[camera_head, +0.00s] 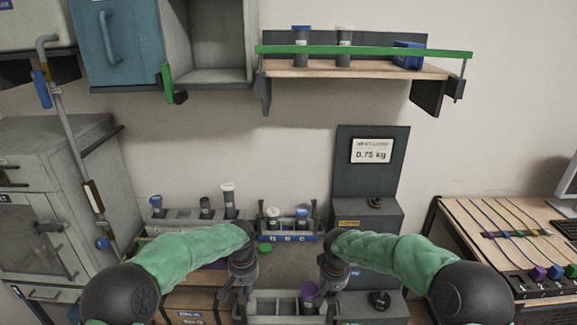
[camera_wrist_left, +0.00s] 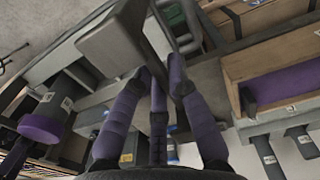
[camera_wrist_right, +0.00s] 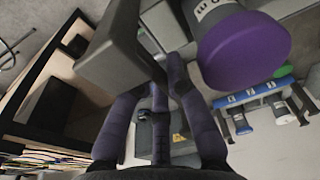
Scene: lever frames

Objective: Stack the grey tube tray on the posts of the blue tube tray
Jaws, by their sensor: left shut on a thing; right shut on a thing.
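The grey tube tray (camera_head: 275,307) is at the bottom middle of the head view, with a purple-capped tube (camera_head: 309,291) standing near its right end. My left gripper (camera_head: 241,292) is shut on the tray's left end, and my right gripper (camera_head: 327,290) is shut on its right end. I cannot tell how far the tray is above the surface. The blue tube tray (camera_head: 287,238) stands behind it, apart, with upright end posts (camera_head: 261,209) and white- and blue-capped tubes (camera_head: 302,215) between them. It also shows in the right wrist view (camera_wrist_right: 252,93).
A grey rack with several tubes (camera_head: 180,214) stands at the back left. A green cap (camera_head: 265,247) lies before the blue tray. A scale column (camera_head: 370,205) rises at the right. A shelf (camera_head: 350,68) hangs above. Bare surface lies between the trays.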

